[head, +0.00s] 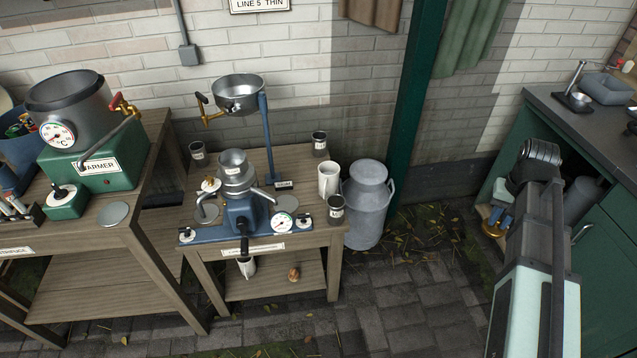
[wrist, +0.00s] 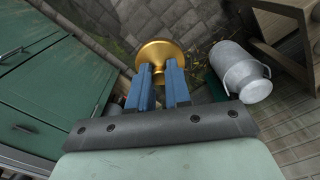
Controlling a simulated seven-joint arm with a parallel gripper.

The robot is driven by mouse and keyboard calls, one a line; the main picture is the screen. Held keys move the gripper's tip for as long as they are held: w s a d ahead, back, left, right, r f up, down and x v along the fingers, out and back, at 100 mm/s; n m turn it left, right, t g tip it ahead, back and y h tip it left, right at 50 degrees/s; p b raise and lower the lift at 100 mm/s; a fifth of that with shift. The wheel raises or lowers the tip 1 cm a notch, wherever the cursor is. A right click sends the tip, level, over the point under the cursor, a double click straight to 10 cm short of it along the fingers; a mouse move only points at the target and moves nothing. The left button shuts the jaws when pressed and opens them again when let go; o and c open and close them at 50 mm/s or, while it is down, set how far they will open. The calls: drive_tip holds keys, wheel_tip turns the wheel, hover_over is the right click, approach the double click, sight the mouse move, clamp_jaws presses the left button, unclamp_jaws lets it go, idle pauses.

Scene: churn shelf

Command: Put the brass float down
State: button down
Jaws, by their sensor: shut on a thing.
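The brass float (wrist: 160,52) is a gold disc with a short stem. My gripper (wrist: 164,78) is shut on its stem with two blue fingers in the wrist view. In the head view, my gripper (head: 500,212) is at the right by the green cabinet. The float (head: 494,229) shows there as a small gold shape below the blue fingers. In the wrist view, the float appears held clear of the paved ground, with the disc facing away from my gripper.
A grey metal churn (head: 368,205) stands on the paving beside the wooden table (head: 312,238) with the blue separator (head: 245,215). The green cabinet (head: 603,235) with a dark counter is close on the right. Paving between churn and cabinet is open, with scattered leaves.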

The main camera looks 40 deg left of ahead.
drive_tip(key=s+a+f+n, duration=0.35)
drive_tip(key=s+a, duration=0.35)
drive_tip(key=a, duration=0.3)
drive_tip(key=s+a+f+n, duration=0.35)
drive_tip(key=s+a, duration=0.25)
drive_tip(key=a, duration=0.5)
drive_tip(key=s+a+f+n, duration=0.3)
drive_tip(key=s+a+n, duration=0.3)
drive_tip(key=a, duration=0.4)
drive_tip(key=n+t+y, duration=0.2)
drive_tip(key=n, duration=0.9)
hover_over(314, 208)
drive_tip(key=d, duration=0.1)
drive_tip(key=shift+s+f, duration=0.15)
drive_tip(key=shift+f, duration=1.55)
drive_tip(key=shift+s+f, duration=0.15)
drive_tip(key=shift+f, duration=1.6)
drive_tip(key=shift+s+f, duration=0.15)
drive_tip(key=shift+f, duration=1.55)
drive_tip(key=shift+w+a+r, duration=0.1)
drive_tip(key=shift+w, duration=0.05)
drive_tip(key=shift+w+a+r+g+h, duration=0.1)
drive_tip(key=shift+w+a+g+h, duration=0.15)
drive_tip(key=shift+g+h, duration=0.25)
drive_tip(key=shift+w+a+r+g+h, duration=0.1)
drive_tip(key=shift+w+a+g+h, duration=0.15)
drive_tip(key=shift+g+h, duration=0.25)
drive_tip(key=shift+s+d+f, duration=0.15)
drive_tip(key=shift+f, duration=0.7)
